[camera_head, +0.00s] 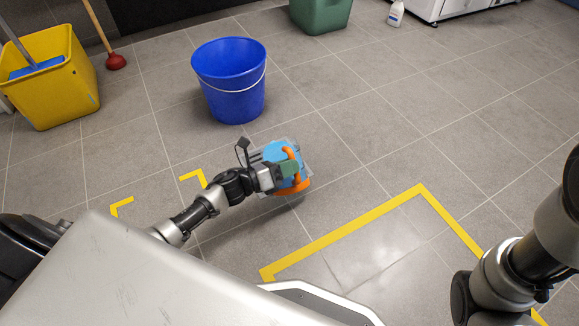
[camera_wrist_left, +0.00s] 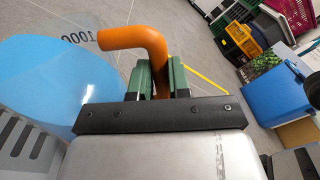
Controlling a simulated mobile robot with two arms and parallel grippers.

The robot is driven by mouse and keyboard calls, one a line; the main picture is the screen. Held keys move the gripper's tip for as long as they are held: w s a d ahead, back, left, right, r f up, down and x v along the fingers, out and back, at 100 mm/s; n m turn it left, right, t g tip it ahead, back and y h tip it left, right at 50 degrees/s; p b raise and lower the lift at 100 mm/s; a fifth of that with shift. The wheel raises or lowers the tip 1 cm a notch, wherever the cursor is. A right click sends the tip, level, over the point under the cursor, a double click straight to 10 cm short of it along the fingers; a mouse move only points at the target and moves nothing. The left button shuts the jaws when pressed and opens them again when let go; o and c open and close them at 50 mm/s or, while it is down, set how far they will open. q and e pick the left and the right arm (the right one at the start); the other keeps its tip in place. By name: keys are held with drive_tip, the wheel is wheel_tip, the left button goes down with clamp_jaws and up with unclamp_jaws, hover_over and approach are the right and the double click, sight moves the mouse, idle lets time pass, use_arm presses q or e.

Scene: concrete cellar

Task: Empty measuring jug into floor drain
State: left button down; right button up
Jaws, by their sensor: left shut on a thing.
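The measuring jug (camera_head: 275,152) is clear, with blue contents and an orange handle. It is off the floor at the end of my left arm, and its blue part (camera_wrist_left: 55,75) fills the left of the left wrist view. My left gripper (camera_head: 285,170) is shut on the orange handle (camera_wrist_left: 135,38), with a green finger on each side of it. I cannot tell how far the jug is tilted. A pale slotted grate (camera_wrist_left: 22,142), perhaps the floor drain, shows partly behind the jug in the left wrist view. I cannot make it out in the head view.
A blue bucket (camera_head: 232,88) stands just beyond the jug. A yellow mop bucket (camera_head: 60,85), a plunger (camera_head: 115,61), a green bin (camera_head: 320,15) and a white bottle (camera_head: 395,14) stand farther back. Yellow tape (camera_head: 345,232) marks the floor. Tiles right of the jug are clear.

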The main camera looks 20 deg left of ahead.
sight(284, 155)
use_arm(q)
drive_tip(key=shift+w+r, duration=0.1)
drive_tip(key=shift+w+a+r+n+p, duration=0.25)
drive_tip(key=shift+a+n+p, duration=0.05)
drive_tip(key=shift+n, duration=0.2)
drive_tip(key=shift+a, duration=0.1)
idle(0.4)
drive_tip(key=shift+w+a+r+n, duration=0.15)
drive_tip(key=shift+w+a+n, duration=0.3)
drive_tip(key=shift+n, duration=0.35)
drive_tip(key=shift+w+a+n, duration=0.45)
drive_tip(key=shift+n, duration=0.25)
